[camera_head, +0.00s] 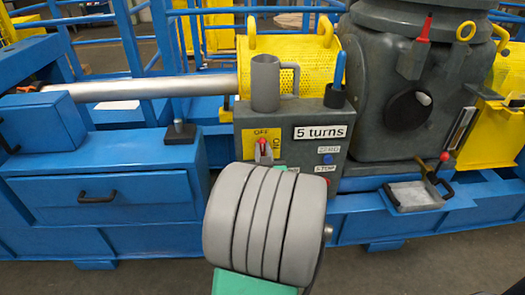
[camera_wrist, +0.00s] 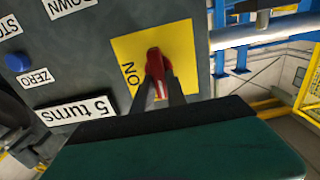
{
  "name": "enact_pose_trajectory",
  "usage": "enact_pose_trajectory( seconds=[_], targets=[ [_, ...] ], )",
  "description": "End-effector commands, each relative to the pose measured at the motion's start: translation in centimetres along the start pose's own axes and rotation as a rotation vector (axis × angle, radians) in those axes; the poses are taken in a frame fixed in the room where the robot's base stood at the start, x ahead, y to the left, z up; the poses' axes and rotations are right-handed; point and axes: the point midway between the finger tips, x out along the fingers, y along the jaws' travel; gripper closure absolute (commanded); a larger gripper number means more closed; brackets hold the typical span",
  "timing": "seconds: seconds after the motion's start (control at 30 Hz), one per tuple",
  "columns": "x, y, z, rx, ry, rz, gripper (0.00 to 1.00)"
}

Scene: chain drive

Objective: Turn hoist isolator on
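The hoist isolator is a red handle (camera_wrist: 157,65) on a yellow plate (camera_wrist: 130,45) in the wrist view. The plate also shows on the grey control box in the head view (camera_head: 249,147), with OFF at its top and ON at its right. The handle looks upright there, toward OFF. My gripper (camera_wrist: 161,92) has its dark fingers on either side of the handle, close against it. I cannot tell whether they press on it. In the wrist view the OFF label does not show, and the teal gripper body covers the lower part.
A "5 turns" sign (camera_head: 320,132) and a blue button (camera_head: 327,159) sit right of the plate on the grey box. A grey mug (camera_head: 265,84) and a dark cup (camera_head: 335,96) with a blue-handled tool stand on top. Blue railings (camera_wrist: 260,37) rise beyond the box edge.

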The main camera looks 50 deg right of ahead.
Motion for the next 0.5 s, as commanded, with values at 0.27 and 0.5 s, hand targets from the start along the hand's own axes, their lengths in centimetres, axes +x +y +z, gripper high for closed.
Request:
enact_pose_trajectory(
  seconds=[0.27, 0.5],
  targets=[
    [-0.01, 0.02, 0.00, 0.000, 0.000, 0.000, 1.00],
    [-0.02, 0.04, 0.01, 0.000, 0.000, 0.001, 1.00]
  ],
)
